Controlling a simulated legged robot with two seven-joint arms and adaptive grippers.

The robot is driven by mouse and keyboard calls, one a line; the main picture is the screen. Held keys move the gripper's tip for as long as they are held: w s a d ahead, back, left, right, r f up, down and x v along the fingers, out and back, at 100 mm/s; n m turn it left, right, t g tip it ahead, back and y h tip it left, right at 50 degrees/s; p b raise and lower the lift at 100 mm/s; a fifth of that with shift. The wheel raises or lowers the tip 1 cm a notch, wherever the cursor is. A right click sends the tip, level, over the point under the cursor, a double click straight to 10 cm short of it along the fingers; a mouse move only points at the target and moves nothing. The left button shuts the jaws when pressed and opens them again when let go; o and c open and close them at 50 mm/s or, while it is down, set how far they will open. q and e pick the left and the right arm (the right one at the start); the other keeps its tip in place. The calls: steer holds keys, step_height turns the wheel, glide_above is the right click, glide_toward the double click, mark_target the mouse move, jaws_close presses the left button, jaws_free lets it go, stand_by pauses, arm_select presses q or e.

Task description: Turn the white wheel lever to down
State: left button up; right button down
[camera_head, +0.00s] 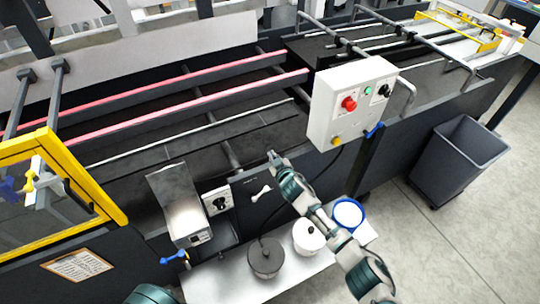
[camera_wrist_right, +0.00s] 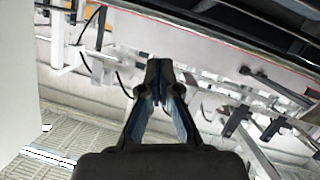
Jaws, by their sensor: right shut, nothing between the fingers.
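A small white lever (camera_head: 262,193) sits on the dark front panel of the machine in the head view, lying at a slant; I take it as the white wheel lever. My right gripper (camera_head: 274,158) is above and slightly right of it in the picture, apart from it. In the right wrist view the fingers (camera_wrist_right: 159,75) are together and hold nothing; the lever is not seen there. My left gripper is not in view; only a piece of my arm shows at the bottom edge.
A white control box (camera_head: 350,105) with a red button stands right of my gripper. A black knob panel (camera_head: 218,201) is left of the lever. Below, a light shelf (camera_head: 290,278) bears a dark pot (camera_head: 266,258), a white pot (camera_head: 308,236) and a blue-rimmed container (camera_head: 348,214).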

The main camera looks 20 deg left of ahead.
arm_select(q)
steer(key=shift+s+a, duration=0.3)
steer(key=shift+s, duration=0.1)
arm_select(e)
steer(key=shift+w+d+f+m, duration=0.25)
steer(key=shift+w+d, duration=0.3)
steer(key=shift+w+d+f+m, duration=0.25)
steer(key=shift+w+d, duration=0.25)
steer(key=shift+w, duration=0.05)
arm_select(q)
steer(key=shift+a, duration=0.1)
arm_select(e)
steer(key=shift+a, duration=0.15)
steer(key=shift+d, duration=0.25)
steer(key=shift+a, duration=0.2)
